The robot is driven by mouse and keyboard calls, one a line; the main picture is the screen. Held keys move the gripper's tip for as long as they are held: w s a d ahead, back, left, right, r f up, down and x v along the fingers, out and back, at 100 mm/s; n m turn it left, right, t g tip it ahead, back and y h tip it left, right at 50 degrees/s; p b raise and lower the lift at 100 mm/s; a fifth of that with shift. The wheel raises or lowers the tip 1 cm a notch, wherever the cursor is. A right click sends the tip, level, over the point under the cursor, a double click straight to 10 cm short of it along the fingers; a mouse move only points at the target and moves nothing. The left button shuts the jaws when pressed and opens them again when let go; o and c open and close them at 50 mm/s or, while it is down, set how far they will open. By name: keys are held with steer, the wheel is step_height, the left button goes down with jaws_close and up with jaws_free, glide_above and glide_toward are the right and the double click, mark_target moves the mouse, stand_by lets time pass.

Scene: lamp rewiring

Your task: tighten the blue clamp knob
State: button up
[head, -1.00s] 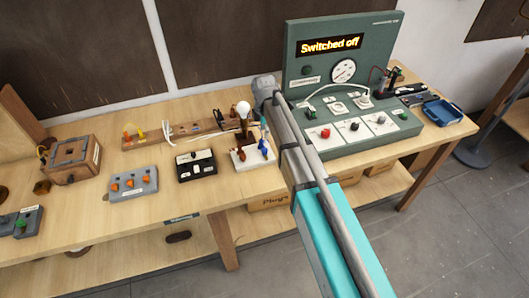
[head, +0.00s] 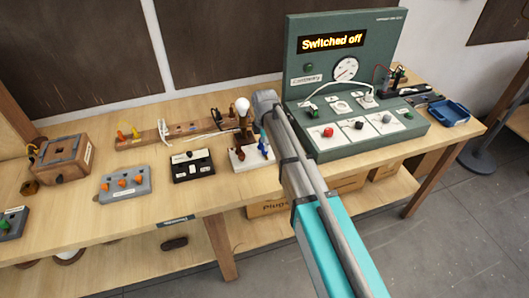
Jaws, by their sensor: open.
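The blue clamp knob (head: 264,149) stands on the right side of a small white base (head: 241,163) near the bench's front edge. A lamp with a brown holder and a white bulb (head: 242,104) rises beside it on this base. My gripper (head: 263,128) is at the end of my arm, just above and behind the knob in the picture. It is open, but my wrist hides most of its fingers. I see nothing held between them. Whether a finger touches the knob cannot be told.
A green test panel (head: 300,82) reading "Switched off" stands right of my arm. A black switch box (head: 193,166), a grey box with orange knobs (head: 124,184) and a wooden strip (head: 160,137) lie to the left. A blue tray (head: 448,112) sits at the far right.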

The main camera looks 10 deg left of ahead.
mark_target(266, 153)
steer(key=shift+f+b, duration=1.1)
steer(key=shift+f, duration=0.3)
jaws_close()
